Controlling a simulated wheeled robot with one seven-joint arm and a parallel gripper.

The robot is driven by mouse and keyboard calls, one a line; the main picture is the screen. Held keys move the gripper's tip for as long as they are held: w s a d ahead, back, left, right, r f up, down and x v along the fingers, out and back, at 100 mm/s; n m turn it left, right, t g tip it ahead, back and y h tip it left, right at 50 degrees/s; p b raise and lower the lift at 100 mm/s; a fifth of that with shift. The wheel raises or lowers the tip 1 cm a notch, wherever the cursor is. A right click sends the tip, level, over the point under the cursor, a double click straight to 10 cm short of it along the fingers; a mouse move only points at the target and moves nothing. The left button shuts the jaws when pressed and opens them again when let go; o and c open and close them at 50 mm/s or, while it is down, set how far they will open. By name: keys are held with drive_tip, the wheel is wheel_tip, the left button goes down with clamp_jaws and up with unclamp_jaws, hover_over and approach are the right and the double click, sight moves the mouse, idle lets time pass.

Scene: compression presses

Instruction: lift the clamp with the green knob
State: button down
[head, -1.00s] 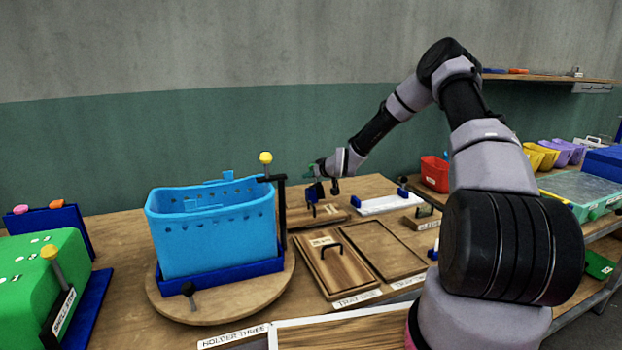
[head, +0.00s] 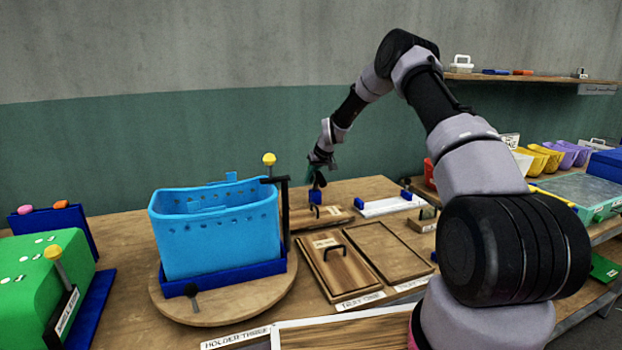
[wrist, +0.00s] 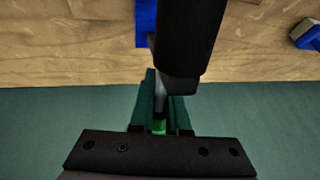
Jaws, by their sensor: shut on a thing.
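My gripper (wrist: 160,112) is shut on the clamp with the green knob. In the wrist view the green knob (wrist: 158,127) shows between the two dark green fingers, and the clamp's thick black body (wrist: 190,45) extends away from them. In the head view my gripper (head: 318,165) is small and tilted downward over the back of the table, close above a blue block (head: 315,197) by a wooden board. The clamp is mostly hidden there. I cannot tell whether its lower end touches anything.
A blue basket (head: 215,235) stands on a round wooden turntable (head: 245,303), with a yellow-knobbed black clamp (head: 284,195) at its right edge. Wooden boards (head: 345,268) lie in front of the gripper. A white plate (head: 388,206) lies to its right. The wall is behind.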

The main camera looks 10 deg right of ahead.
drive_tip(key=shift+w+a+r, duration=0.15)
drive_tip(key=shift+w+r, duration=0.15)
drive_tip(key=shift+r, duration=0.05)
drive_tip(key=c, duration=0.9)
unclamp_jaws()
drive_tip(key=shift+f, duration=0.1)
drive_tip(key=shift+s, duration=0.1)
drive_tip(key=v, duration=1)
drive_tip(key=shift+s+r, duration=0.15)
drive_tip(key=shift+r, duration=0.15)
